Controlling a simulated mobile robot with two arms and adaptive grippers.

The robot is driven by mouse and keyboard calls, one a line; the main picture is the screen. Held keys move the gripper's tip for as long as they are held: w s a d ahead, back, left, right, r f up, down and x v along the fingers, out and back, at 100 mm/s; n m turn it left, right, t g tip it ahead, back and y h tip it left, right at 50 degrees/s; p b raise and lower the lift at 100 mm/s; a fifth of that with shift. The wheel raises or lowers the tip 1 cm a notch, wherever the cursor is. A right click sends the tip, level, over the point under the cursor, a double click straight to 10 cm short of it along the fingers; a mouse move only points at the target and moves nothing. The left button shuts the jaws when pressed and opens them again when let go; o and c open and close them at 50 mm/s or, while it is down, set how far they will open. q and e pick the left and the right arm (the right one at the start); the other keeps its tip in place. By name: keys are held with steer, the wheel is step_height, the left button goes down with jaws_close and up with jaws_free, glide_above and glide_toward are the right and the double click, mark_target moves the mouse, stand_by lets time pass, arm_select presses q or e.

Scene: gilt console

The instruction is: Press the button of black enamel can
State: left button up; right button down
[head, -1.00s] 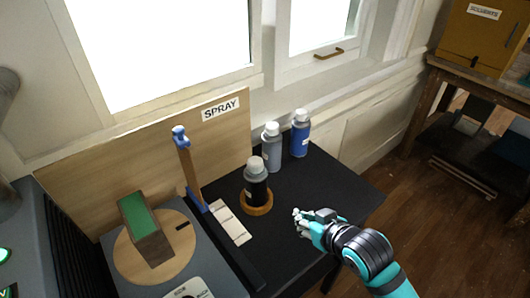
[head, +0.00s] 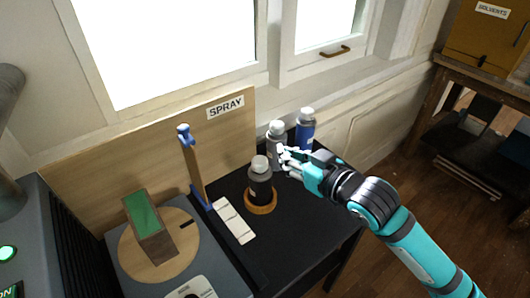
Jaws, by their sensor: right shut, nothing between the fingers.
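The black enamel can (head: 260,187) stands upright on a round wooden base (head: 262,207) on the black table. It has a dark body and a pale cap with its button (head: 260,163) on top. My right gripper (head: 284,158) is shut and empty. In the picture its fingertips lie a little to the right of the can's cap, in front of the grey can (head: 275,137), part of which they hide. I see a gap between the fingers and the black can's cap. My left gripper is out of view.
A blue can (head: 305,128) stands behind my right gripper. An upright wooden post with blue fittings (head: 195,170) and a pale segmented strip (head: 234,221) are left of the black can. A board labelled SPRAY (head: 130,150) stands behind. Black table (head: 307,232) at front right is clear.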

steer(key=p, duration=0.2)
glide_above(265, 163)
steer(key=shift+w+a+f, duration=0.1)
steer(key=shift+f, duration=0.8)
step_height(265, 163, down, 3)
steer(key=shift+r+p, duration=0.1)
steer(key=shift+p, duration=0.45)
steer(key=shift+f, duration=0.7)
steer(key=shift+f, duration=0.2)
